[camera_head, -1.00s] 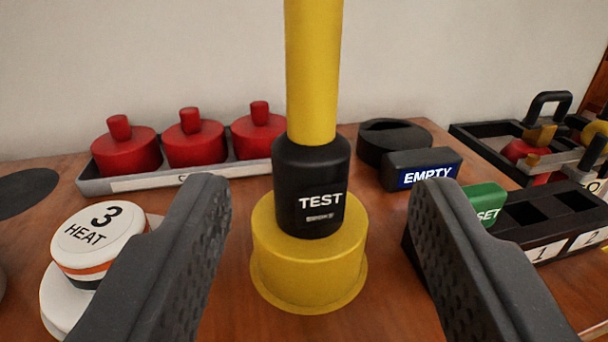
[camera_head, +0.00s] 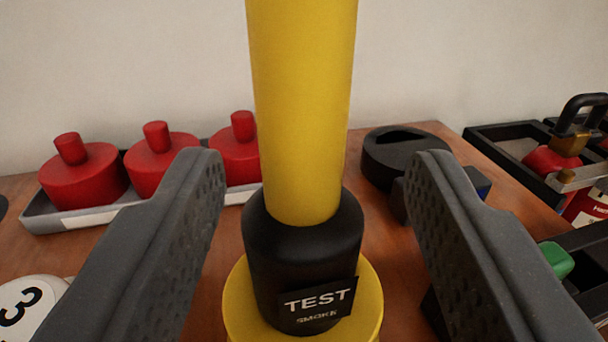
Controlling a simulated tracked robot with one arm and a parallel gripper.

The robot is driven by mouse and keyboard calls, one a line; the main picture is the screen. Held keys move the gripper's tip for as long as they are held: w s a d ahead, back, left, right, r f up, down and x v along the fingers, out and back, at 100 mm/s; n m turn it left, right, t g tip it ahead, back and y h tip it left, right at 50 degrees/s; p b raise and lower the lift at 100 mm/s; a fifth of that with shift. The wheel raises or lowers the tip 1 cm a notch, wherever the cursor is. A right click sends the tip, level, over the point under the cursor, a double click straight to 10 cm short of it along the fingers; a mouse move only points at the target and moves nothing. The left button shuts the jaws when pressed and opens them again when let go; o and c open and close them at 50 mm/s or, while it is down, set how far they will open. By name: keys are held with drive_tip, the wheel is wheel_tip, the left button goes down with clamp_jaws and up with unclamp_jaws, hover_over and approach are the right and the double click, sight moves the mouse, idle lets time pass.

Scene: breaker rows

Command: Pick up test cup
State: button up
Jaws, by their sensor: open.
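The test cup stands upright in the middle of the view. It has a tall yellow column (camera_head: 302,110) on a black body (camera_head: 302,250) with a label reading TEST SMOKE, above a wide yellow base (camera_head: 236,305). The column's top is out of frame. My gripper (camera_head: 318,165) is open, one finger left of the cup and one right. The cup shows between the fingers with a gap on each side, and neither finger visibly touches it.
Several red knobbed caps (camera_head: 160,165) sit in a grey tray (camera_head: 75,220) at the back left. A white cap marked 3 (camera_head: 22,310) is at lower left. A black round holder (camera_head: 390,158) stands behind the right finger. Black trays (camera_head: 500,143) and a green block (camera_head: 556,260) are at right.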

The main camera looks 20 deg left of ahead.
sight(299, 159)
drive_tip(key=shift+a+r+x, duration=0.1)
drive_tip(key=shift+r+x, duration=0.05)
drive_tip(key=shift+x, duration=1.05)
drive_tip(key=shift+a+r+x, duration=0.15)
drive_tip(key=shift+r+x, duration=0.05)
drive_tip(key=shift+x, duration=1)
drive_tip(key=shift+w+a+f, duration=0.1)
drive_tip(key=shift+w+a, duration=0.05)
drive_tip(key=shift+w, duration=0.3)
clamp_jaws()
